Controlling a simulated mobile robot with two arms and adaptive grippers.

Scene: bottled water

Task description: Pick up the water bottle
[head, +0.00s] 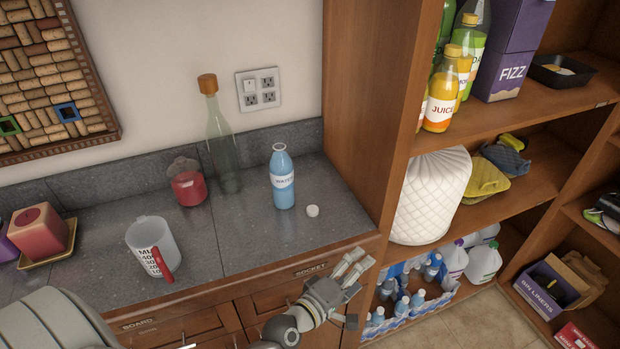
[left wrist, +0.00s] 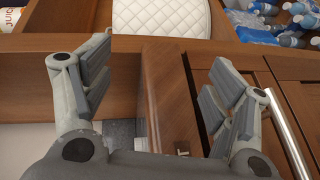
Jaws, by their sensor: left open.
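The water bottle (head: 282,178) is blue with a white label and no cap on its neck. It stands upright on the grey counter (head: 245,240) in the head view, near the wooden shelf unit. A small white cap (head: 312,211) lies on the counter to its right. My left gripper (head: 352,270) is in front of the counter's edge, to the lower right of the bottle and apart from it. In the left wrist view its fingers (left wrist: 158,92) are spread and empty, with the counter's wooden edge between them. The bottle does not show there. My right gripper is not in view.
A tall glass bottle (head: 221,145), a red jar (head: 187,183) and a measuring cup (head: 152,248) stand left of the bottle. The shelf unit's side panel (head: 365,110) rises to its right. A pack of small bottles (head: 405,300) sits low on the right.

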